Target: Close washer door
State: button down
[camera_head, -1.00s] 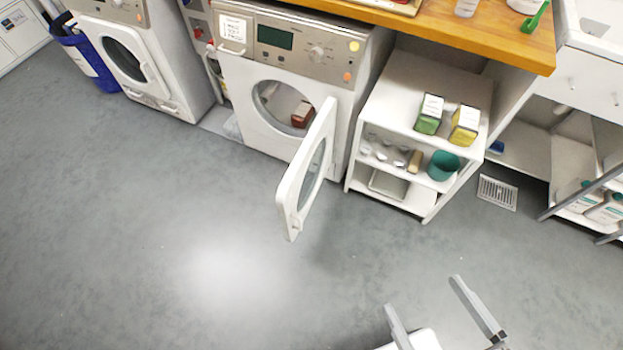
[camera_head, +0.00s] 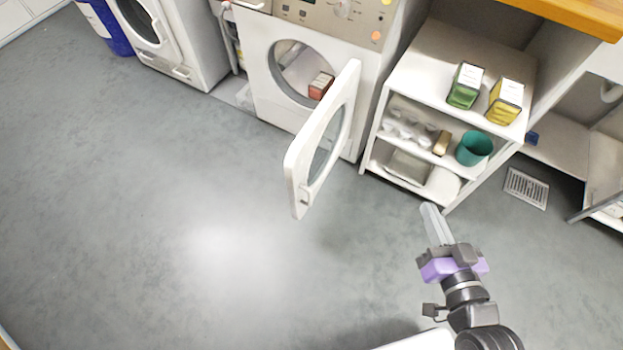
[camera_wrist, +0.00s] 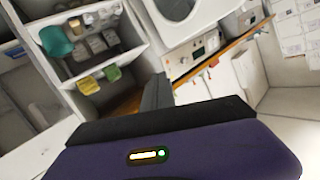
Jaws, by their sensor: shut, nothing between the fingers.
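The washer (camera_head: 270,103) stands at the upper middle in the head view, with a round opening in its front. Its white door (camera_head: 331,125) with a glass pane hangs wide open, swung out over the floor, hinged on the opening's right side. A small reddish box (camera_head: 320,86) shows in the opening. My gripper (camera_head: 431,210) is shut and empty, to the right of the door and apart from it, in front of the shelf unit. In the wrist view, the gripper's dark and purple body (camera_wrist: 170,150) fills the lower part, and the washer door cannot be clearly made out.
A white shelf unit (camera_head: 415,70) right of the washer holds a green box (camera_head: 465,86), a yellow box (camera_head: 505,101) and a teal bucket (camera_head: 474,148). A second washer (camera_head: 180,40) and a blue bin (camera_head: 108,28) are at left. The floor left of the door is clear.

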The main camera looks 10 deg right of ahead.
jog(key=w+d+f+m+g+y+b, duration=0.1)
jog(key=w+f+m+b, duration=0.1)
jog(key=w+f, duration=0.35)
jog(key=w+d+f+m+y+b, duration=0.1)
jog(key=w+d+f+b, duration=0.2)
jog(key=f, duration=0.4)
jog(key=g+y+b, duration=0.2)
jog(key=y+b, duration=0.2)
jog(key=y, duration=1)
send_near(299, 165)
jog(key=shift+m, duration=0.3)
jog(key=b+x, duration=0.3)
jog(key=x, duration=0.4)
jog(key=shift+d+f, duration=0.15)
jog(key=shift+w+h, duration=0.1)
jog(key=shift+h, duration=0.2)
